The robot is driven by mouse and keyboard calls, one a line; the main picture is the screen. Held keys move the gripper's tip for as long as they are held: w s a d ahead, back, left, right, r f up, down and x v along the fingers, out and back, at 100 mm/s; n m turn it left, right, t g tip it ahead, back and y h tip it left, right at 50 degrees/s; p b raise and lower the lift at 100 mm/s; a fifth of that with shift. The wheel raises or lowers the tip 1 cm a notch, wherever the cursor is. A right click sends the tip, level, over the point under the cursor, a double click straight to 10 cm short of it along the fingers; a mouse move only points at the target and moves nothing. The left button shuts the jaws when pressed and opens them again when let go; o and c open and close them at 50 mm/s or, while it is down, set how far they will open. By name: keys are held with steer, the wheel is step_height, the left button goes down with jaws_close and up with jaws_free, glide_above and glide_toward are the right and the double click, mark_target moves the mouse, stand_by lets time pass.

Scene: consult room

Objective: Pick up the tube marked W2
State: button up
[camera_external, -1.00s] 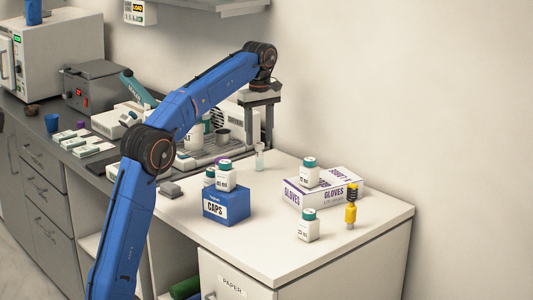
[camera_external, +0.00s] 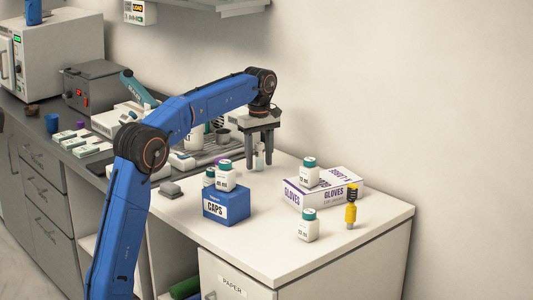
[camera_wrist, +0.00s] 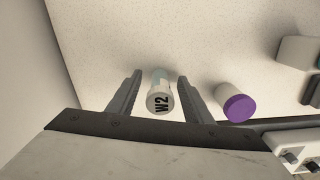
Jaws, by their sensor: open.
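The tube marked W2 (camera_wrist: 160,98) shows its label on its pale round top in the wrist view, with a clear, bluish body beyond. It stands between the two fingers of my gripper (camera_wrist: 154,97), with a gap on each side. In the external view my gripper (camera_external: 261,152) points down over the counter, its fingers around the upper part of the tube (camera_external: 259,160). The jaws are open and do not hold the tube. Part of the tube is hidden by the fingers in the external view.
A purple-capped tube (camera_wrist: 236,105) stands just right of the right finger in the wrist view. In the external view, a blue caps box (camera_external: 226,207) with a bottle on top and a gloves box (camera_external: 322,188) stand nearby. The wall is close behind.

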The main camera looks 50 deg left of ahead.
steer(key=shift+c, duration=0.3)
steer(key=c, duration=1)
steer(key=shift+c, duration=0.2)
steer(key=shift+r, duration=0.15)
